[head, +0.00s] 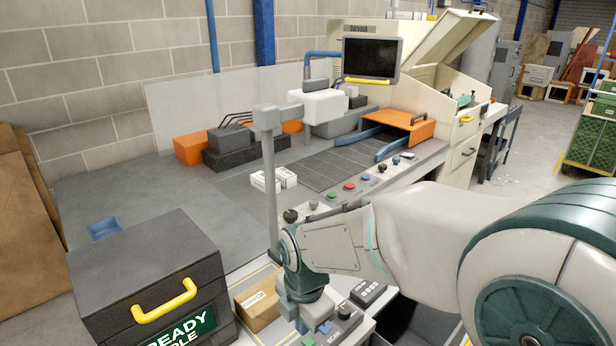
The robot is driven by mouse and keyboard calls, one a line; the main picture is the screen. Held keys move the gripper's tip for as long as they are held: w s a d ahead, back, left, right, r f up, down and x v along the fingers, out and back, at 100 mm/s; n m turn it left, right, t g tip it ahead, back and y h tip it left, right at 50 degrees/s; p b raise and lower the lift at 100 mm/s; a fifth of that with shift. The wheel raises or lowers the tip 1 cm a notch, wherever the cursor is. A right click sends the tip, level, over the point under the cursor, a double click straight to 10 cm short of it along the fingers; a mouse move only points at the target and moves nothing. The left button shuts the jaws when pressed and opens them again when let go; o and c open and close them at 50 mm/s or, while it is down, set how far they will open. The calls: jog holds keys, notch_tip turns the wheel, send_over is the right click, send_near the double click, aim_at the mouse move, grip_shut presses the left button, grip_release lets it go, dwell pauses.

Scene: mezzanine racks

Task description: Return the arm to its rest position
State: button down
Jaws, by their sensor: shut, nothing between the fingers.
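My arm reaches in from the right edge, across the front of the machine's control panel. My gripper (302,318) hangs at the end of the arm, pointing down, over the area between a cardboard box and the control panel. It is shut, with nothing seen held in it. The fingertips are small and partly lost against the panel behind them. The cardboard box (257,304) sits just left of the gripper, inside a yellow-lined area. A grey keypad device (368,291) lies to the right of the gripper, partly behind the arm.
A black case with a yellow handle (163,301) stands at the front left. A grey post (269,190) rises close behind my wrist. The control panel (398,168) carries several buttons. A monitor (371,57) stands above the machine. Open floor (541,130) shows at the right.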

jog(key=s+d+r+m+t, duration=0.1)
jog(key=s+d+r+m, duration=0.3)
jog(key=d+m, duration=0.4)
jog(key=s+d+r+m+t, duration=0.2)
jog(key=d+m, duration=0.6)
jog(key=m, duration=1)
jog(key=shift+s+d+r, duration=0.25)
jog(key=shift+s+r, duration=0.8)
jog(key=shift+s, duration=0.3)
